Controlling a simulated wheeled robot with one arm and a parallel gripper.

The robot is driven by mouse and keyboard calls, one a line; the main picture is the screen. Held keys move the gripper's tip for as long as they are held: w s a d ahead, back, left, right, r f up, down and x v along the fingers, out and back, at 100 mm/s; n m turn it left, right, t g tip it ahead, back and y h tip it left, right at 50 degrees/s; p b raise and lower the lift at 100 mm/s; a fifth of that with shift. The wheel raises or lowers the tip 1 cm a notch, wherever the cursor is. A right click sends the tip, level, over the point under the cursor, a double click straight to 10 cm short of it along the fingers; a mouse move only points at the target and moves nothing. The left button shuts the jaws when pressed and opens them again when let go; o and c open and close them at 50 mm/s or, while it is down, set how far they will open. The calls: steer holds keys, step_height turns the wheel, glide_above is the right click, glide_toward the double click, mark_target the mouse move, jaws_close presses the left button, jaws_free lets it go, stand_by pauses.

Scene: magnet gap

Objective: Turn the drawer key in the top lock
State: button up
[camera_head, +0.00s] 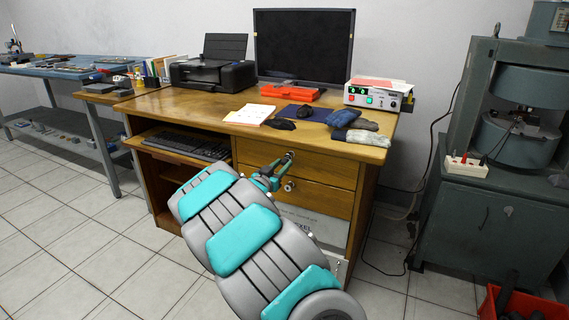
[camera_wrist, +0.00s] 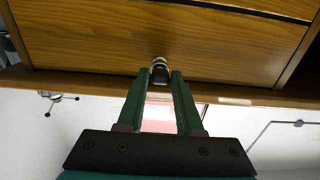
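The drawer key (camera_wrist: 159,76), with a dark head, stands in a round metal lock (camera_wrist: 159,62) on the wooden drawer front in the wrist view. My gripper (camera_wrist: 160,75) reaches toward the lock with one green finger on each side of the key head. The frames do not show clearly whether the fingers press on it or leave thin gaps. In the head view my gripper (camera_head: 281,166) is at the desk's top drawer (camera_head: 325,168), just below the top lock (camera_head: 289,155). The key is too small to make out there.
A second round metal fitting (camera_head: 289,186) sits on the drawer below. The desk top (camera_head: 210,104) overhangs the drawers and carries a monitor, printer, papers and cloths. A keyboard shelf (camera_head: 165,149) is to the left. A grey-green machine (camera_head: 480,215) stands to the right.

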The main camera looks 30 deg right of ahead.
jaws_close()
steer(key=shift+f+m+b, duration=0.1)
steer(key=shift+m+b, duration=1.4)
steer(key=shift+b, duration=1.15)
steer(key=shift+m+b, duration=1.7)
steer(key=shift+b, duration=0.95)
steer(key=shift+m, duration=0.3)
steer(key=shift+m+b, duration=1.2)
steer(key=shift+b, duration=0.85)
steer(key=shift+d+m+b, duration=0.1)
steer(key=shift+m+b, duration=0.4)
steer(key=shift+b, duration=0.05)
